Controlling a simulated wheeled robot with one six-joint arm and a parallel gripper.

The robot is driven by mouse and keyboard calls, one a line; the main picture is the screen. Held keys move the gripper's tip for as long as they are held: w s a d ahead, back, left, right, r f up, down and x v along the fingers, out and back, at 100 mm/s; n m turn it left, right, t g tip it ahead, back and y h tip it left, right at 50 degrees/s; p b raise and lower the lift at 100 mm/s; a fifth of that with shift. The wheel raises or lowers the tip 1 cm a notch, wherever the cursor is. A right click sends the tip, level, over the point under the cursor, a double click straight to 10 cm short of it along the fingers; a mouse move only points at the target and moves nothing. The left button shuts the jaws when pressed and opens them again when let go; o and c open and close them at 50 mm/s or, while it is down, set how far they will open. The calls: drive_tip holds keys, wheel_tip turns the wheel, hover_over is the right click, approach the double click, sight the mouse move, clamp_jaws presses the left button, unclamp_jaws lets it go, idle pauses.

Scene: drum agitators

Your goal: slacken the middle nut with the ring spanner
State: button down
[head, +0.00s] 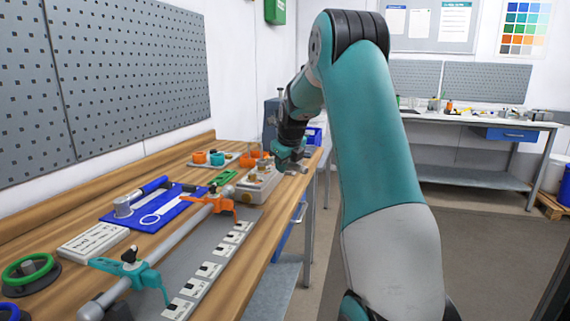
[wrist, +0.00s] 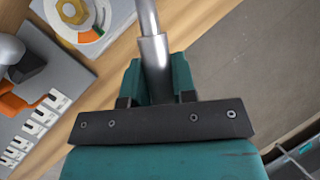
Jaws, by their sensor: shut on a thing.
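My gripper (head: 289,153) is at the far right edge of the workbench, beside a pale block (head: 260,186) with fittings on top. In the wrist view my gripper (wrist: 158,88) is shut on a silver rod with a thicker sleeve, which looks like the handle of the ring spanner (wrist: 148,20). The rod runs up out of the picture, so its ring end is hidden. A brass hex nut (wrist: 72,10) sits on a white dial with green and orange marks, left of the rod and apart from it. I cannot tell whether it is the middle nut.
A blue mat (head: 122,213) carries a blue-handled tool (head: 143,195) and a white ring-ended shape (head: 151,219). A silver bar with an orange clamp (head: 216,203) and a teal clamp (head: 130,270) lies nearer. Orange and teal parts stand behind. Open floor lies right of the bench.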

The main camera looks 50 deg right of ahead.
drive_tip(key=shift+r+p, duration=0.45)
drive_tip(key=shift+p, duration=0.1)
idle(0.5)
drive_tip(key=shift+r+p, duration=1.45)
drive_tip(key=shift+s+f, duration=0.1)
